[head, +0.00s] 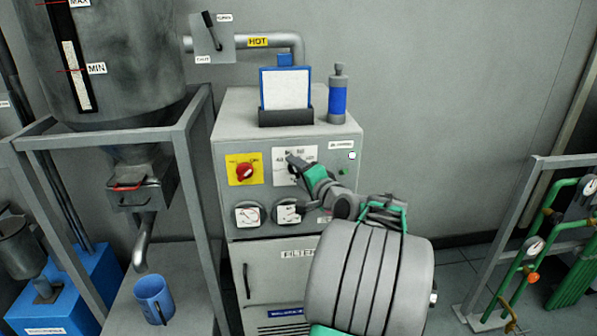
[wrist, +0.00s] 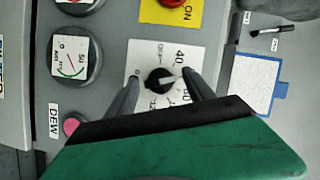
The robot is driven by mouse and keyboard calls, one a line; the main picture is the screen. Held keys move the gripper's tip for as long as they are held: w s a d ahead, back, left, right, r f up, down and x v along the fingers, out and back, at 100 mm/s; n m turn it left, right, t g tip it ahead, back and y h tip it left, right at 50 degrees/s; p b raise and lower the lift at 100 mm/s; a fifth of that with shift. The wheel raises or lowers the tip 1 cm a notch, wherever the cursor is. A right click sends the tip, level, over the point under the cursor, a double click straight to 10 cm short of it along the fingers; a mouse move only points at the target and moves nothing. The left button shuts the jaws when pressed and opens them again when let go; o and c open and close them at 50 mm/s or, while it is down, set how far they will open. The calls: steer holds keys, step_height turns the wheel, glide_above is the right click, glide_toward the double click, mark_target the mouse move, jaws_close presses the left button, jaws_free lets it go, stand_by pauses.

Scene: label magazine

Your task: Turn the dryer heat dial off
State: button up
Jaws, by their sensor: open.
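The dryer heat dial is a black round knob (wrist: 158,80) with a white pointer line, on a white scale plate (wrist: 149,56). In the wrist view the line points right, towards the side of the plate with the large numbers; "40" is legible. The plate also shows in the head view (head: 307,155), where my gripper (head: 293,160) covers most of the dial. My gripper (wrist: 161,78) is open, with one finger on each side of the knob in the wrist view. I cannot tell whether the fingers touch it.
A red knob on a yellow plate (head: 243,169) sits just left of the dial. Two round gauges (head: 249,215) are below. A blue-framed card holder (head: 286,88) and a blue bottle (head: 338,97) stand on the cabinet top.

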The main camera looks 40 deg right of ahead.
jaws_close()
stand_by(0.7)
